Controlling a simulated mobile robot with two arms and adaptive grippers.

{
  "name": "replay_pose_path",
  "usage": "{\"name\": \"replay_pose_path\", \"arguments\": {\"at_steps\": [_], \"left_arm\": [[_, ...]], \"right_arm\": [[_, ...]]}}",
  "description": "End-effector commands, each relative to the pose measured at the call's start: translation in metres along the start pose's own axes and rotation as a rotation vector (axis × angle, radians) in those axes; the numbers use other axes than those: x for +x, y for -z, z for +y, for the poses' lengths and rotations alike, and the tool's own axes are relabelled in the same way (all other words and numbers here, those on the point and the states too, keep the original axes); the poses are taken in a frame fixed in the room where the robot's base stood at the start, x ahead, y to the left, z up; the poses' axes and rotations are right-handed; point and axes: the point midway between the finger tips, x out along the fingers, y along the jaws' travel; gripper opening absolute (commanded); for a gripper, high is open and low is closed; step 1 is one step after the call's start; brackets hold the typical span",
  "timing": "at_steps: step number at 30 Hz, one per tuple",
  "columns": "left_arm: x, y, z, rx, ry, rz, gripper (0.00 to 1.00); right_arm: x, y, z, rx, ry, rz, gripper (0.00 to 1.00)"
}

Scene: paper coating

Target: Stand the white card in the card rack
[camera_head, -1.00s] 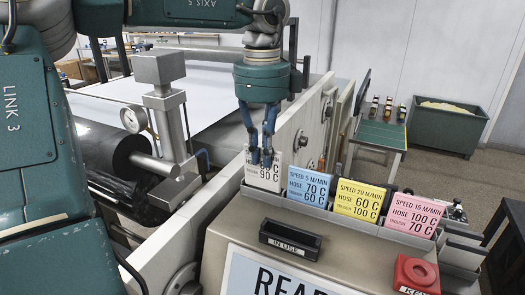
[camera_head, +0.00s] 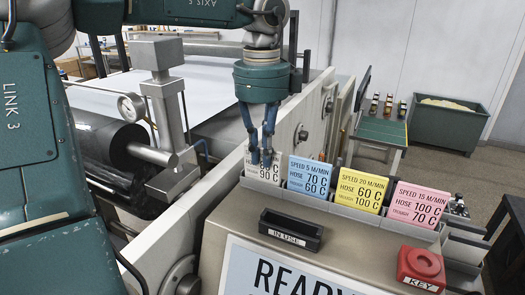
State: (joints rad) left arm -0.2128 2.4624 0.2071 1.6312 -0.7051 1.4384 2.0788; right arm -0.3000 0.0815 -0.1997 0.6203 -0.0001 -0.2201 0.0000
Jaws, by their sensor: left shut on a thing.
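The white card (camera_head: 264,174) stands upright at the left end of the card rack (camera_head: 330,208), next to the blue card (camera_head: 309,177). Its lower edge is behind the rack's front lip. My left gripper (camera_head: 261,160) comes down from above and is shut on the top of the white card, with its fingers covering part of the printed text. The yellow card (camera_head: 360,192) and the pink card (camera_head: 417,205) stand further right in the same rack. My right gripper is not in view.
A black holder marked IN USE (camera_head: 290,232) sits empty in front of the rack. A red block marked KEY (camera_head: 420,268) is at the lower right. The machine's side wall (camera_head: 215,190) and a black roller (camera_head: 110,150) lie to the left.

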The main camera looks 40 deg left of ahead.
Motion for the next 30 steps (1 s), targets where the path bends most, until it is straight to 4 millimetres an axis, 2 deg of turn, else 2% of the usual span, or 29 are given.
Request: {"name": "replay_pose_path", "arguments": {"at_steps": [8,9,12,23,26,30], "left_arm": [[0.001,0.0,0.0,0.0,0.0,0.0,0.0],[0.001,0.0,0.0,0.0,0.0,0.0,0.15],[0.001,0.0,0.0,0.0,0.0,0.0,0.33],[-0.004,0.0,-0.001,0.0,0.002,-0.001,0.33],[-0.016,0.0,-0.001,-0.001,0.004,-0.002,0.33],[-0.044,0.0,-0.002,-0.001,0.005,-0.003,0.33]], "right_arm": [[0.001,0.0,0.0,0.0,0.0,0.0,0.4],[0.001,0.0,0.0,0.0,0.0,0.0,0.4],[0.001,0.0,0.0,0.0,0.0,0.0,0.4],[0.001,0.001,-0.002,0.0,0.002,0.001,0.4],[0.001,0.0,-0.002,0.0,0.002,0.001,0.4],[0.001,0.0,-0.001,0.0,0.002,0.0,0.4]]}}
